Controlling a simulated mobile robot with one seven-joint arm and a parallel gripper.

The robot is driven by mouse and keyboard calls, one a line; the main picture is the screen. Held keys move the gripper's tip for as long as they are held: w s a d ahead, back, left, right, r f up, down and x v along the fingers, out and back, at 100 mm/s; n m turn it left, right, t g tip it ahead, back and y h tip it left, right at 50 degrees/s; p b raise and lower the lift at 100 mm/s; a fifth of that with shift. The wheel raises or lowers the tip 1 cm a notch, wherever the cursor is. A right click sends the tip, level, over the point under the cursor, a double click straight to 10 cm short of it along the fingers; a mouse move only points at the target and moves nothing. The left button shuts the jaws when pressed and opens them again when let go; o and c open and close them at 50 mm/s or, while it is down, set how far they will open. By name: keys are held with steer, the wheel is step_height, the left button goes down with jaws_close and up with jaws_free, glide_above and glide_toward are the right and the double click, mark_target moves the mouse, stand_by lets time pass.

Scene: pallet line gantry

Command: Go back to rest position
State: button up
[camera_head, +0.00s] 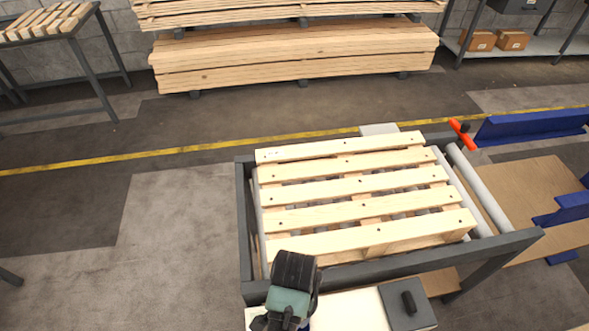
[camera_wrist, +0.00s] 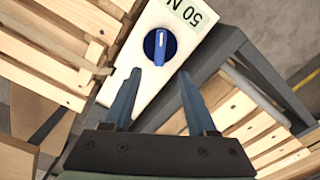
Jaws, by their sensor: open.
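My gripper (camera_wrist: 159,73) is open and empty in the wrist view, its two blue-grey fingers apart. Beyond the fingertips is a blue round knob (camera_wrist: 160,46) with a pale pointer, on a white panel (camera_wrist: 150,85) marked "50 N". The knob lies between and just past the tips in the picture; I cannot tell the exact gap. In the head view my wrist is at the bottom centre, over the near edge of the conveyor frame, and the fingers cannot be made out there.
A wooden pallet (camera_head: 355,183) lies on a dark-framed roller conveyor (camera_head: 245,215). A grey box with a black handle (camera_head: 407,304) is at the near edge. A red-orange handle (camera_head: 461,134) stands at the far right corner.

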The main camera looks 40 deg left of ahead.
steer(key=shift+w, duration=0.1)
stand_by(0.4)
steer(key=w+r+t+y, duration=0.3)
steer(key=w+r+t, duration=0.4)
steer(key=w+r, duration=1)
steer(key=w+d+r+n+t, duration=0.1)
steer(key=w+r+t, duration=0.2)
steer(key=r, duration=0.6)
steer(key=w+d+r+t, duration=0.2)
steer(key=w+r+t, duration=0.1)
steer(key=r, duration=0.6)
steer(key=s+d+r+t, duration=0.1)
steer(key=d+r+t, duration=0.2)
steer(key=r, duration=0.6)
steer(key=s+d+r+t, duration=0.1)
steer(key=d+r+t, duration=0.25)
steer(key=r, duration=0.55)
steer(key=s+d+r+t+h, duration=0.1)
steer(key=s+d+r+t, duration=0.1)
steer(key=s+r, duration=0.2)
steer(key=s+d+r+t+h, duration=0.1)
steer(key=s+r+t, duration=0.2)
steer(key=r, duration=0.5)
steer(key=s+d+r+n+t+h, duration=0.1)
steer(key=s+d+r+t, duration=0.1)
steer(key=s+r, duration=0.3)
steer(key=shift+s+d+r+t, duration=0.2)
steer(key=shift+d+r+t, duration=0.2)
steer(key=shift+r, duration=0.5)
steer(key=shift+a, duration=0.1)
